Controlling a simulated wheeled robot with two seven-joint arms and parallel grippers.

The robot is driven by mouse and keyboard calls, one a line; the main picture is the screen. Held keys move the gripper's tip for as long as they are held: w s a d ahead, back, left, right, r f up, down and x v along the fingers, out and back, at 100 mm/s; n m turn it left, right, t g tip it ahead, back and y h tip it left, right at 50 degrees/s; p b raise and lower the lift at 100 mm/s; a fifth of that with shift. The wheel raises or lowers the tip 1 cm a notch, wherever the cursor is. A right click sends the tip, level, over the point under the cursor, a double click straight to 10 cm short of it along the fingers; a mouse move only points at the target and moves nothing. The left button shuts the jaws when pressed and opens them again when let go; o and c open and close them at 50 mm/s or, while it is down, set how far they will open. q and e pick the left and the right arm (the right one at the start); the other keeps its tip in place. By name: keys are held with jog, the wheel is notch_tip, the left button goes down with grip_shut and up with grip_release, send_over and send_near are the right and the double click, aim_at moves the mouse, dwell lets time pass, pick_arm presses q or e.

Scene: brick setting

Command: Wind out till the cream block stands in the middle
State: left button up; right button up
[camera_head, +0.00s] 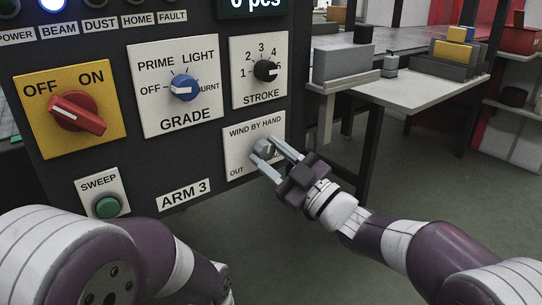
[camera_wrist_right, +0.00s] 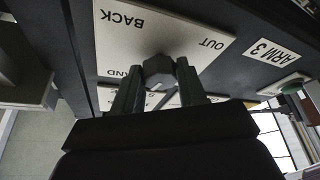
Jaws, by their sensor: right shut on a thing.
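The hand-winding knob (camera_head: 263,148) is a grey knob on the white plate marked WIND BY HAND (camera_head: 238,160), low on the dark control panel. OUT is at the plate's lower left. My right gripper (camera_head: 271,152) is shut on this knob, one finger on each side. In the right wrist view the knob (camera_wrist_right: 158,70) sits between the two fingers, with OUT and BACK readable upside down on the plate. I cannot make out a cream block in either view. My left arm shows at the lower left of the head view; its gripper is out of view.
The panel also bears a red OFF/ON switch (camera_head: 77,113), a blue GRADE knob (camera_head: 184,87), a black STROKE knob (camera_head: 266,70) and a green SWEEP button (camera_head: 107,206). At right a light table (camera_head: 410,92) holds grey bins and a yellow block (camera_head: 452,51).

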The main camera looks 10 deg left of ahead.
jog(key=shift+f, duration=0.1)
jog(key=o, duration=1.1)
jog(key=shift+c, duration=0.2)
jog(key=p+v, duration=0.4)
jog(key=v, duration=0.8)
jog(key=shift+s+d, duration=0.15)
jog(key=shift+d, duration=0.1)
jog(key=shift+f, duration=0.1)
